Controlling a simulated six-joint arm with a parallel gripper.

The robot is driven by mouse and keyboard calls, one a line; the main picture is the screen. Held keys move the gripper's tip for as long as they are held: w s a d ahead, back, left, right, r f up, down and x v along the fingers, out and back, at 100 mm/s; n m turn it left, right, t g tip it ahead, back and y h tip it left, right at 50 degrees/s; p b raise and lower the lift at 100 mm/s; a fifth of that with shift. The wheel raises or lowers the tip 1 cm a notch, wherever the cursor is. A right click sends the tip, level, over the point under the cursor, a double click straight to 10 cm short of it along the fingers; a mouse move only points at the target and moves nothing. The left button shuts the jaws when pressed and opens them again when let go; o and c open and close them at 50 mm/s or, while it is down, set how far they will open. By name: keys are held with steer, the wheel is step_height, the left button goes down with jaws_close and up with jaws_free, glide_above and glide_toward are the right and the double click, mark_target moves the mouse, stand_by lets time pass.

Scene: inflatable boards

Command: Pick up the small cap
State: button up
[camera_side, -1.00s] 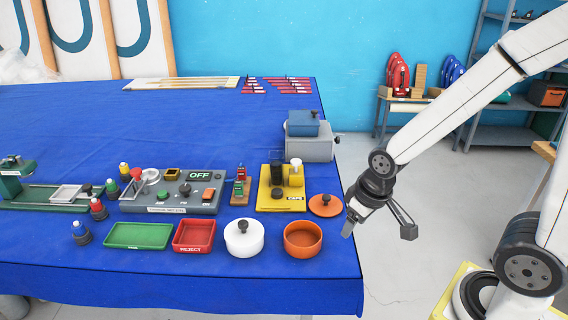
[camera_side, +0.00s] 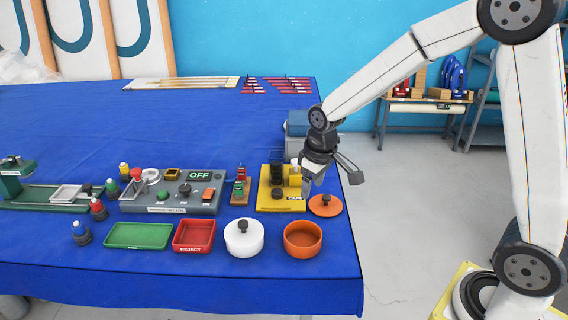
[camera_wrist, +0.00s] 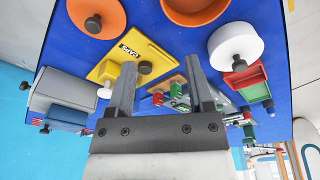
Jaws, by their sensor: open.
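A yellow stand lettered CAPS (camera_side: 282,206) lies near the right end of the blue table and also shows in the wrist view (camera_wrist: 158,48). A small dark cap (camera_side: 277,193) sits low on it; it also shows in the wrist view (camera_wrist: 145,67). Which piece is the small cap I cannot tell for sure. My gripper (camera_side: 308,183) is open and empty, above the stand's right side. Its fingers (camera_wrist: 160,62) hide part of the stand in the wrist view.
An orange lid (camera_side: 325,206), an orange pot (camera_side: 303,239) and a white lidded pot (camera_side: 244,238) stand close by. A grey box (camera_side: 297,129) is behind my gripper. A control panel (camera_side: 172,194) and red tray (camera_side: 194,235) lie left.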

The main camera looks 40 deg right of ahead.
steer(key=w+d+n+g, duration=0.1)
steer(key=w+d+n, duration=0.1)
steer(key=w, duration=1.3)
steer(key=shift+w+d+n+g, duration=0.3)
steer(key=shift+d+n, duration=0.1)
steer(key=shift+d, duration=0.2)
glide_above(277, 191)
steer(key=shift+f, duration=3.35)
steer(key=shift+d+f, duration=0.1)
steer(key=shift+f, duration=2.45)
